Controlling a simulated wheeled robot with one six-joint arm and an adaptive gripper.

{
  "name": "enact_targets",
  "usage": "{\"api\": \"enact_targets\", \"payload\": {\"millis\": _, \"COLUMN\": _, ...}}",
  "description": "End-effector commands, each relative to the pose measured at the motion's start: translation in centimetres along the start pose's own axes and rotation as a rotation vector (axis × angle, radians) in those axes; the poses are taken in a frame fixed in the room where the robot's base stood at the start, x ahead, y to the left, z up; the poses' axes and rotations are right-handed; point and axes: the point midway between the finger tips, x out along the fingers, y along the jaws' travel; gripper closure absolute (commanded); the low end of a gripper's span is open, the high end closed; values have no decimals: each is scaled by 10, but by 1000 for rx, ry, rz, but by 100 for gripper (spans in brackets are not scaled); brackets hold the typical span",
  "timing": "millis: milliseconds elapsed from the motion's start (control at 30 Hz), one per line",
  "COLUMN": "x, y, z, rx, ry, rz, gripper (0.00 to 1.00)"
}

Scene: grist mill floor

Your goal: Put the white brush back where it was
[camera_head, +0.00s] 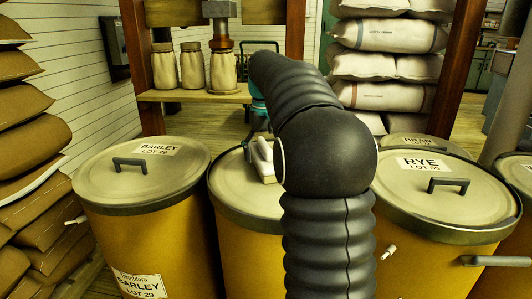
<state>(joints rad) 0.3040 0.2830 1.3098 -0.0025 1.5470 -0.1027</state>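A pale, whitish object (261,160), which looks like the white brush, lies on the lid of the middle barrel (229,190). My arm hides part of it, so its full shape is unclear. My black arm rises through the middle of the view, bends at a round joint and reaches away to the upper left.
A barley barrel (190,185) stands left, a rye barrel (405,205) right, a bran barrel (425,141) behind it. Three jars (193,65) stand on a wooden shelf (180,95). Brown sacks (25,150) line the left; pale sacks (385,65) are stacked behind. Wooden posts (143,60) rise nearby.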

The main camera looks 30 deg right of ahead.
Motion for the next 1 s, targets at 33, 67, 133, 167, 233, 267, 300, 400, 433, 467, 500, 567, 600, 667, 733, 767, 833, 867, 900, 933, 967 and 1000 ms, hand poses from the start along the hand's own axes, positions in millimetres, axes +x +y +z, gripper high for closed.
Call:
{"api": "enact_targets", "payload": {"millis": 33, "x": 0, "y": 0, "z": 0, "rx": 0, "ry": 0, "rz": 0, "gripper": 17}}
{"api": "enact_targets", "payload": {"millis": 67, "x": 0, "y": 0, "z": 0, "rx": 0, "ry": 0, "rz": 0, "gripper": 17}}
{"api": "enact_targets", "payload": {"millis": 133, "x": 0, "y": 0, "z": 0, "rx": 0, "ry": 0, "rz": 0, "gripper": 17}}
{"api": "enact_targets", "payload": {"millis": 167, "x": 0, "y": 0, "z": 0, "rx": 0, "ry": 0, "rz": 0, "gripper": 17}}
{"api": "enact_targets", "payload": {"millis": 233, "x": -2, "y": 0, "z": 0, "rx": 0, "ry": 0, "rz": 0, "gripper": 17}}
{"api": "enact_targets", "payload": {"millis": 267, "x": -4, "y": 0, "z": 0, "rx": 0, "ry": 1, "rz": 0, "gripper": 17}}
{"api": "enact_targets", "payload": {"millis": 300, "x": -6, "y": 0, "z": 0, "rx": 0, "ry": 2, "rz": 0, "gripper": 17}}
{"api": "enact_targets", "payload": {"millis": 400, "x": -19, "y": 0, "z": -1, "rx": 0, "ry": 2, "rz": 0, "gripper": 17}}
{"api": "enact_targets", "payload": {"millis": 433, "x": -24, "y": 0, "z": -1, "rx": 1, "ry": 3, "rz": 0, "gripper": 17}}
{"api": "enact_targets", "payload": {"millis": 467, "x": -30, "y": 0, "z": -1, "rx": 0, "ry": 4, "rz": 0, "gripper": 17}}
{"api": "enact_targets", "payload": {"millis": 500, "x": -38, "y": 0, "z": -1, "rx": 1, "ry": 3, "rz": 0, "gripper": 17}}
{"api": "enact_targets", "payload": {"millis": 567, "x": -51, "y": 0, "z": -1, "rx": 1, "ry": 4, "rz": 0, "gripper": 17}}
{"api": "enact_targets", "payload": {"millis": 600, "x": -59, "y": 0, "z": -1, "rx": 1, "ry": 4, "rz": 0, "gripper": 17}}
{"api": "enact_targets", "payload": {"millis": 667, "x": -72, "y": 1, "z": -1, "rx": 1, "ry": 4, "rz": 0, "gripper": 17}}
{"api": "enact_targets", "payload": {"millis": 733, "x": -85, "y": 1, "z": -1, "rx": 1, "ry": 3, "rz": 0, "gripper": 17}}
{"api": "enact_targets", "payload": {"millis": 767, "x": -91, "y": 1, "z": -1, "rx": 1, "ry": 2, "rz": 0, "gripper": 17}}
{"api": "enact_targets", "payload": {"millis": 833, "x": -102, "y": 0, "z": -1, "rx": 1, "ry": 2, "rz": 0, "gripper": 17}}
{"api": "enact_targets", "payload": {"millis": 867, "x": -106, "y": 0, "z": -1, "rx": 1, "ry": 2, "rz": 0, "gripper": 17}}
{"api": "enact_targets", "payload": {"millis": 900, "x": -109, "y": 0, "z": -1, "rx": 1, "ry": 2, "rz": 0, "gripper": 17}}
{"api": "enact_targets", "payload": {"millis": 933, "x": -112, "y": 0, "z": -1, "rx": 1, "ry": 2, "rz": 0, "gripper": 17}}
{"api": "enact_targets", "payload": {"millis": 967, "x": -114, "y": 0, "z": -1, "rx": 1, "ry": 1, "rz": 0, "gripper": 17}}
{"api": "enact_targets", "payload": {"millis": 1000, "x": -117, "y": 0, "z": -1, "rx": 1, "ry": 0, "rz": 0, "gripper": 17}}
